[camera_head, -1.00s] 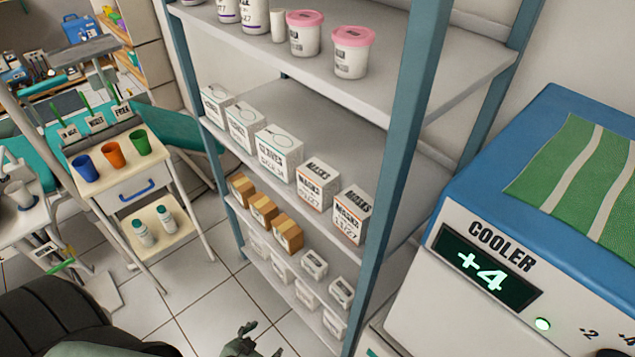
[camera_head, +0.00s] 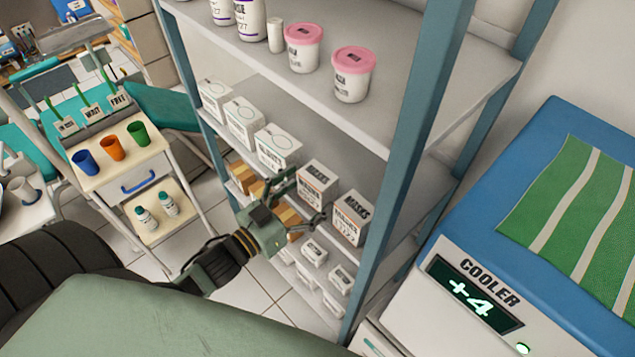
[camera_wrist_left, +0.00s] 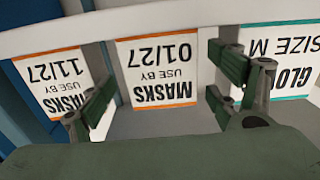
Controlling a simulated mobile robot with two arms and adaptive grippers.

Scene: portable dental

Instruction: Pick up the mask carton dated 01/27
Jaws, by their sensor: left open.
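The mask carton dated 01/27 (camera_head: 317,183) is a white box with orange trim on the middle shelf, between a gloves carton (camera_head: 277,147) and the mask carton dated 11/27 (camera_head: 350,217). In the left wrist view its label (camera_wrist_left: 160,72) appears upside down, reading MASKS, USE BY 01/27. My left gripper (camera_head: 304,202) is open and empty in front of the carton, partly covering its lower front in the head view. In the wrist view the fingers (camera_wrist_left: 160,98) straddle the carton's label, one toward each side, apart from it. My right gripper is not in view.
The shelf's blue front post (camera_head: 405,150) stands right of the cartons. Pink-lidded tubs (camera_head: 352,75) stand on the shelf above. Small brown boxes (camera_head: 242,172) and white boxes are on shelves below. A cooler (camera_head: 470,290) stands at right, a cart with cups (camera_head: 112,148) at left.

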